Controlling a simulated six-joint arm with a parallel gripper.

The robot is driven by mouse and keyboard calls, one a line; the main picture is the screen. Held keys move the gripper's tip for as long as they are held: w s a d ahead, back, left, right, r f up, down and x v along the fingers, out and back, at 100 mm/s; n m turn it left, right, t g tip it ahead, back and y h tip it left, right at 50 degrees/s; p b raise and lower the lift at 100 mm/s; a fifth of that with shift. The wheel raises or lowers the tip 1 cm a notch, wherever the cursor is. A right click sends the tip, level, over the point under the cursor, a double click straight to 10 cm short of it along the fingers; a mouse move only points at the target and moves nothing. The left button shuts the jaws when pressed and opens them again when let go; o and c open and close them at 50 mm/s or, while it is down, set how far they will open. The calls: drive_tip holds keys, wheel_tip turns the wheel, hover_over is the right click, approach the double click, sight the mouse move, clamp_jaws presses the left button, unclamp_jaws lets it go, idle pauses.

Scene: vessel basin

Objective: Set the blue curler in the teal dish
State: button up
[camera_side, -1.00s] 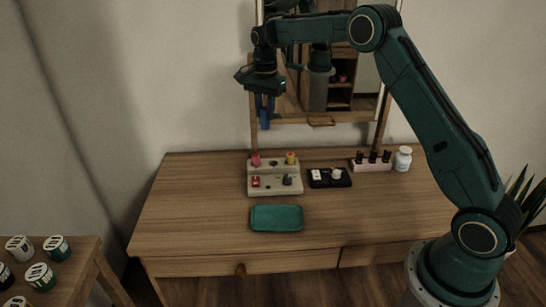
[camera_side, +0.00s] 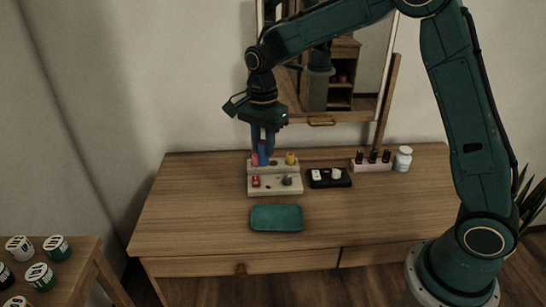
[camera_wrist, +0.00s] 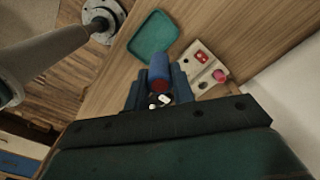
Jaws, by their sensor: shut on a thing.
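My gripper (camera_side: 264,138) points down above the back of the grey holder block, shut on the blue curler (camera_side: 262,154). The curler hangs upright from the fingers, and its lower end is close to the block; I cannot tell whether it touches. In the wrist view the blue curler (camera_wrist: 159,66) shows between the fingers (camera_wrist: 157,88). The teal dish (camera_side: 277,218) lies empty on the table in front of the block. The dish (camera_wrist: 153,36) also shows at the top of the wrist view.
The grey holder block (camera_side: 275,190) carries pink, yellow, red and dark pieces. To its right are a black tray (camera_side: 329,183) with white items, a bottle rack (camera_side: 371,166) and a white jar (camera_side: 403,158). A mirror (camera_side: 340,90) stands behind. Table around the dish is clear.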

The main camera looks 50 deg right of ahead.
drive_tip(key=shift+f, duration=0.1)
hover_over(265, 219)
wheel_tip(265, 219, down, 16)
drive_tip(key=shift+r, duration=0.2)
idle(0.4)
drive_tip(key=shift+f, duration=0.15)
drive_tip(key=shift+f, duration=2)
drive_tip(key=shift+f, duration=0.1)
drive_tip(key=o, duration=1)
